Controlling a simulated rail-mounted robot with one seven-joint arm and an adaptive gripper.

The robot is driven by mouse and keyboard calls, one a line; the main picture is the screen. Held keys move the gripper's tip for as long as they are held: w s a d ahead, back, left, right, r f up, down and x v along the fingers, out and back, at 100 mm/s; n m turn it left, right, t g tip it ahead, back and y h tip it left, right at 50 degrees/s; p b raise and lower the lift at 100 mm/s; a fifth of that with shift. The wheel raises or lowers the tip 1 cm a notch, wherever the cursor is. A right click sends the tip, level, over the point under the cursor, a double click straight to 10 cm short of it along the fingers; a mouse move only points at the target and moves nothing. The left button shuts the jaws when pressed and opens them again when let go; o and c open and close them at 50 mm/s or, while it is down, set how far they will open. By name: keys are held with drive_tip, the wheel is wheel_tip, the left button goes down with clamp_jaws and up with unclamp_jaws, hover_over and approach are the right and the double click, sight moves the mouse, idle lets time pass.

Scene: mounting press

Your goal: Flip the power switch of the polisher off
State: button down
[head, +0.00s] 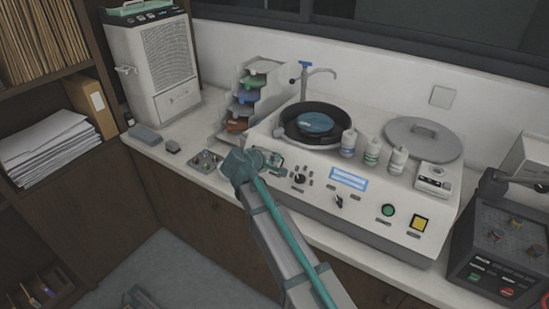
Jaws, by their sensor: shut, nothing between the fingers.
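The polisher (317,177) is the white machine on the counter, with a dark round basin and a blue disc (316,123) in it. Its sloped front panel carries a black knob (299,179), a lit blue display (348,179), a small dark lever-like control (339,202), a green round button (388,210) and a yellow-framed switch (420,223). The labels are too small to read, so I cannot tell which is the power switch. My gripper (279,162) is shut and empty, at the left end of the panel; I cannot tell whether it touches it.
Several bottles (371,154) stand on the polisher's top, left of a round grey lid (423,137). A stepped rack (250,88) and a small control box (206,161) are to the left. A dark machine (499,250) with coloured buttons stands at the right.

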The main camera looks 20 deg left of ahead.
drive_tip(key=shift+s+r, duration=0.1)
drive_tip(key=w+r+b+v, duration=0.1)
drive_tip(key=r+b+v, duration=0.1)
drive_tip(key=v, duration=1.1)
drive_tip(key=shift+r, duration=0.5)
drive_tip(key=shift+w+d, duration=0.1)
drive_tip(key=shift+d, duration=0.05)
